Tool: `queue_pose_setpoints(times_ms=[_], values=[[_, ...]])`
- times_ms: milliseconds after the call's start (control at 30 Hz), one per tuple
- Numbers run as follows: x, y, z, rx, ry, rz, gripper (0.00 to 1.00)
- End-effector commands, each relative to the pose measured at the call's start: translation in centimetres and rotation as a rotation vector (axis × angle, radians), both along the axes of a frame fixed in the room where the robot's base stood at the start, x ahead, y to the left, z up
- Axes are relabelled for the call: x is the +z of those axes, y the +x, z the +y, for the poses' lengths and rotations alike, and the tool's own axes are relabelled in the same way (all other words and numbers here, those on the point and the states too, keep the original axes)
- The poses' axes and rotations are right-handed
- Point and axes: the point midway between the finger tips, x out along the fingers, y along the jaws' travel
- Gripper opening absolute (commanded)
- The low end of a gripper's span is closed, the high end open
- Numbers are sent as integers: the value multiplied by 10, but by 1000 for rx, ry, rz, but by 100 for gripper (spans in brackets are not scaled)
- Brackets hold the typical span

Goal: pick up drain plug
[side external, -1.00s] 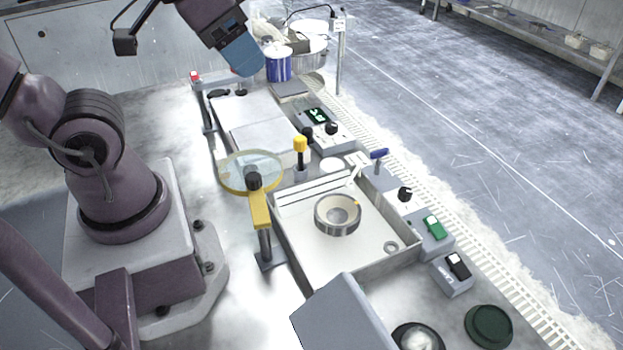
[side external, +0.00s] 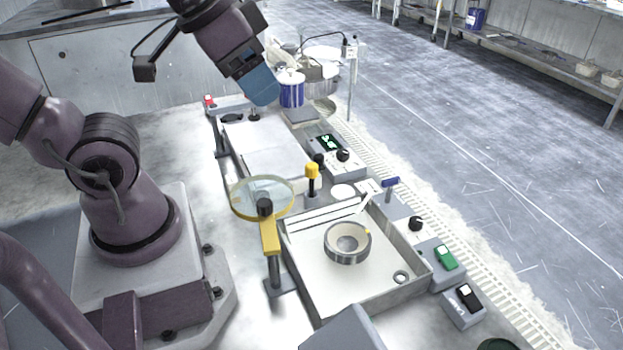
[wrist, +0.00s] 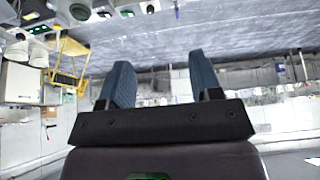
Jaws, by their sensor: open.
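I cannot tell for sure which thing is the drain plug. A dark green round piece (side external: 497,344) is cut off at the bottom edge of the side view, and a small grey ring (side external: 401,277) lies in the right corner of the shallow metal tray (side external: 385,292). My gripper (side external: 262,90) is raised above the far end of the bench, well away from both. In the wrist view its two blue fingers (wrist: 163,84) are apart with nothing between them.
A metal bowl-like ring (side external: 347,257) sits in the tray. A magnifier on a yellow-armed stand (side external: 269,236) stands beside it. A yellow-topped post (side external: 312,172), a blue-handled part (side external: 390,182) and control boxes (side external: 445,257) line the bench. A blue-and-white can (side external: 291,94) stands behind my gripper.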

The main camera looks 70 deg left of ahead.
Motion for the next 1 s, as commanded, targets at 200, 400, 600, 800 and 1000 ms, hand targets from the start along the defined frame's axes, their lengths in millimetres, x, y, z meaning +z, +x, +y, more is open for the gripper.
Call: queue_pose_setpoints(times_ms=[200, 400, 600, 800, 1000], values=[[-25, 13, 19, 90, 2, 144, 58], [-62, 47, 52, -5, 61, 342, 58], [-110, 81, 88, -416, 127, 482, 58], [-150, 107, 112, -950, 198, 490, 58], [-150, 127, 117, -1368, 335, 411, 58]])
